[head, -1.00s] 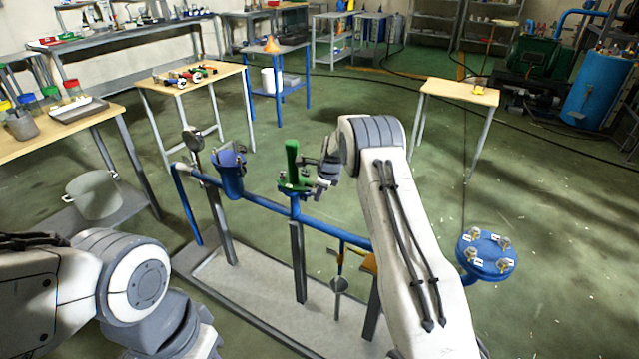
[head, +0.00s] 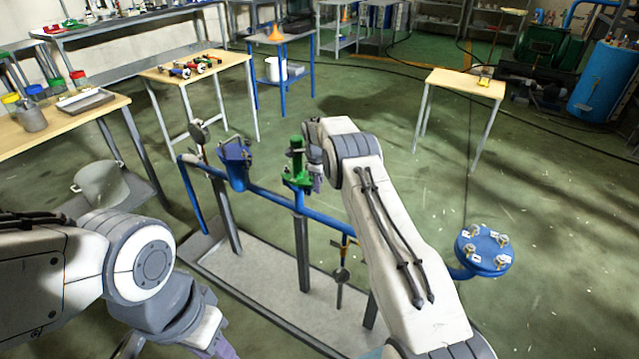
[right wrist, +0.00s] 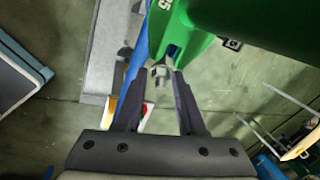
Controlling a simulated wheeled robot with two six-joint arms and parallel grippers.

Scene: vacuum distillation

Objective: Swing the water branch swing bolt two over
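The green branch fitting (head: 297,172) stands upright on the blue pipe in the head view. It fills the top of the right wrist view (right wrist: 205,28), with white marking on it. A metal swing bolt with a hex nut (right wrist: 160,75) hangs at a slot in the green part. My right gripper (right wrist: 158,78) is open, one finger on each side of the nut, with visible gaps. In the head view my right gripper (head: 316,180) is small beside the green fitting, partly hidden by its arm. My left arm is at lower left; its gripper is mostly cut off at the bottom edge.
A blue branch fitting (head: 235,163) stands left on the same blue pipe (head: 268,202). A blue flange with several bolts (head: 485,248) is at the right. The rig rests on a grey base plate (head: 262,290).

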